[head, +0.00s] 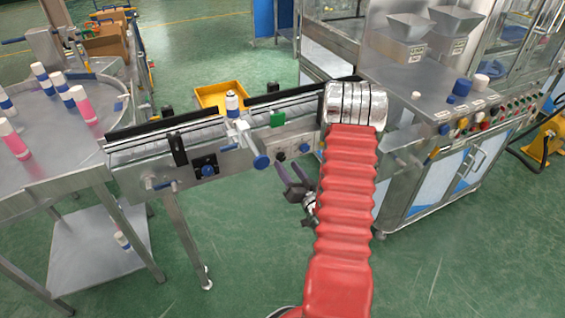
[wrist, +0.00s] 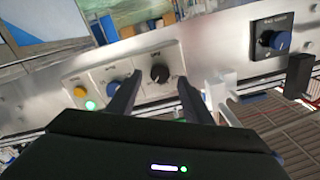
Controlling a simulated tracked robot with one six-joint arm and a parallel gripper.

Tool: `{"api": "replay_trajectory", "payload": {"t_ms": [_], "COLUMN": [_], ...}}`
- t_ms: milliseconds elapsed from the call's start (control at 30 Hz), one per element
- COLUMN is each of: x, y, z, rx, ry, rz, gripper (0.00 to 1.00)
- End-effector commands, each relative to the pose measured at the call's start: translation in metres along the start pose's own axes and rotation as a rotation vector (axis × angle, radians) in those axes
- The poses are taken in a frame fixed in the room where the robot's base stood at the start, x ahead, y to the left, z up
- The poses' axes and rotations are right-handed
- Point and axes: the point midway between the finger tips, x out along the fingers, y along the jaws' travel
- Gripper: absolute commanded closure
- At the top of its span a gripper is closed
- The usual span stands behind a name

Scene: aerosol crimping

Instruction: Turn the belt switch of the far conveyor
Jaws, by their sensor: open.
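My gripper (head: 289,169) is open in front of the conveyor's side, below a control panel (head: 291,151). In the wrist view its two dark fingers (wrist: 159,80) stand apart, one to each side of a black rotary knob (wrist: 159,73) on a light panel. I cannot tell whether they touch it. That panel also has a blue knob (wrist: 117,87) and a yellow button (wrist: 80,92) beside a lit green lamp. A separate dark switch plate with a blue knob (wrist: 281,40) is at the upper right. Labels are too small to read surely. The conveyor (head: 275,108) carries a white-capped can (head: 232,104).
A second dark plate with a blue knob (head: 207,170) is on the conveyor's left part. A round table (head: 60,130) with pink and white cans is at left. A steel machine (head: 430,130) stands at right. A yellow tray (head: 220,93) lies behind the conveyor.

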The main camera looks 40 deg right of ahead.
Motion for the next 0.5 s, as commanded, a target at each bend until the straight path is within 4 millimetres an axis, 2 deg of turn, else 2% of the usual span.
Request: {"api": "replay_trajectory", "payload": {"t_ms": [200,500], "x": [0.03,0.04], "y": [-0.001,0.0], "z": [0.0,0.0], "rx": [-0.001,0.0], "ry": [0.0,0.0], "rz": [-0.002,0.0], "gripper": [0.54,0.54]}}
